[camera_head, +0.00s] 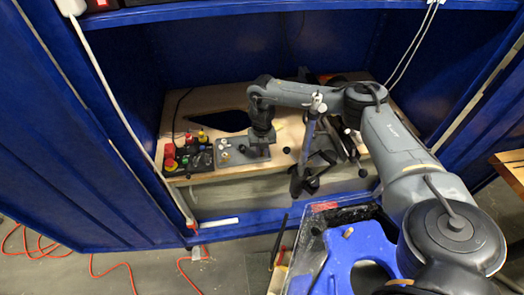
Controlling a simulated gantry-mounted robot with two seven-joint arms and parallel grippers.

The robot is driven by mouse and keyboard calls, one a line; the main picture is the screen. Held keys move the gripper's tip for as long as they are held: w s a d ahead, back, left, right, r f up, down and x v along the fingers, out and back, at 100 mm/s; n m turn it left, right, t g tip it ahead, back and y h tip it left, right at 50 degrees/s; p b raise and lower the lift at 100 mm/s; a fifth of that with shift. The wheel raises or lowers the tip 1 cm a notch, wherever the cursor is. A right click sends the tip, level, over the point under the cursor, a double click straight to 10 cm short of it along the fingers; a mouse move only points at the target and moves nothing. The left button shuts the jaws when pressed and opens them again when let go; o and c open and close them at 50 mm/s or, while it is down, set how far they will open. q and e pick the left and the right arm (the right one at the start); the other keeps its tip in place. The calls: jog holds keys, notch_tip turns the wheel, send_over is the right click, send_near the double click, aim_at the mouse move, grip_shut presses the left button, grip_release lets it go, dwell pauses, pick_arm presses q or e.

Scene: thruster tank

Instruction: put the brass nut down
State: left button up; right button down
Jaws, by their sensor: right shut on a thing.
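My right arm reaches in from the lower right, bends at the elbow and points down over the wooden bench (215,104) inside the blue enclosure. My right gripper (261,143) is at the right end of a grey plate (232,154) with small knobs or studs on it. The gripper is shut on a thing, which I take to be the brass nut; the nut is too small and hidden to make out. I cannot tell whether it touches the plate. My left gripper is not in view.
A control box with coloured buttons (184,155) stands left of the plate. A dark device with ball-ended levers (325,150) stands close on the right. A dark opening (229,120) lies behind the plate. A blue plastic item (362,248) sits in front of the bench.

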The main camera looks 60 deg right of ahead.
jog(key=c, duration=1.3)
grip_release()
jog(key=shift+f, duration=0.1)
jog(key=shift+c, duration=0.2)
notch_tip(320, 180, up, 7)
jog(key=p, duration=0.2)
notch_tip(320, 180, up, 5)
jog(key=p, duration=0.4)
send_over(262, 156)
jog(key=shift+w+d, duration=0.2)
jog(key=shift+d, duration=0.1)
